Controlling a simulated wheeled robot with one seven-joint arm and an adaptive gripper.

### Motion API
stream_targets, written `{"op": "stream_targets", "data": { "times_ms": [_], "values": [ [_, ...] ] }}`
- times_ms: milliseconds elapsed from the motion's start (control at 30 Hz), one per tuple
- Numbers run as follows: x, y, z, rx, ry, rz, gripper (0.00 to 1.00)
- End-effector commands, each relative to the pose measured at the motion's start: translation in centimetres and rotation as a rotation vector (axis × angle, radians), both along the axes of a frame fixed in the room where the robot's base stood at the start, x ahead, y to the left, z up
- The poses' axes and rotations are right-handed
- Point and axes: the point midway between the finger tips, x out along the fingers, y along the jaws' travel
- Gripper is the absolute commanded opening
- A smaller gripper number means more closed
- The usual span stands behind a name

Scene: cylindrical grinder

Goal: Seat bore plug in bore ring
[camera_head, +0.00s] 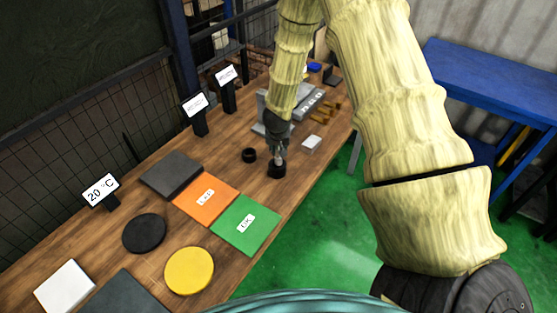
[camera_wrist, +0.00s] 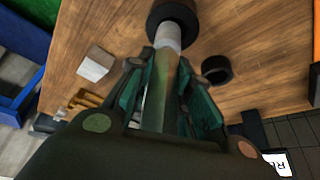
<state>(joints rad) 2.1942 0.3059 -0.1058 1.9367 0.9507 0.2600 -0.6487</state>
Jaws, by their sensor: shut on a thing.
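My gripper (camera_head: 280,149) is shut on the bore plug, a slim metal cylinder with a light grey end. The plug (camera_wrist: 168,38) shows best in the wrist view, between the green-sided fingers (camera_wrist: 160,72). Its far end overlaps a thick black ring (camera_wrist: 157,14), which also shows under my gripper in the head view (camera_head: 277,171). I cannot tell whether the plug's end is inside this ring or just above it. A second black ring (camera_head: 249,155) lies on the table to the left and is empty in the wrist view (camera_wrist: 216,70). The pictures do not mark which is the bore ring.
A small light block (camera_head: 312,143) lies right of my gripper. Grey metal blocks and several brass pieces (camera_head: 326,112) lie behind. Orange (camera_head: 190,205) and green (camera_head: 246,238) mats lie in front, with a yellow disc (camera_head: 190,271). Label stands (camera_head: 199,122) line the table's left edge.

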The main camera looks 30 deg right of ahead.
Motion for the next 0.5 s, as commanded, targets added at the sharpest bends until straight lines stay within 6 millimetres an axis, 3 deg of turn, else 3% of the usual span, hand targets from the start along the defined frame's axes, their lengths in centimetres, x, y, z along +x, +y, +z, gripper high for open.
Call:
{"op": "stream_targets", "data": {
  "times_ms": [500],
  "values": [
    [0.3,0.0,-4.1,0.000,0.002,0.000,0.00]
  ]
}}
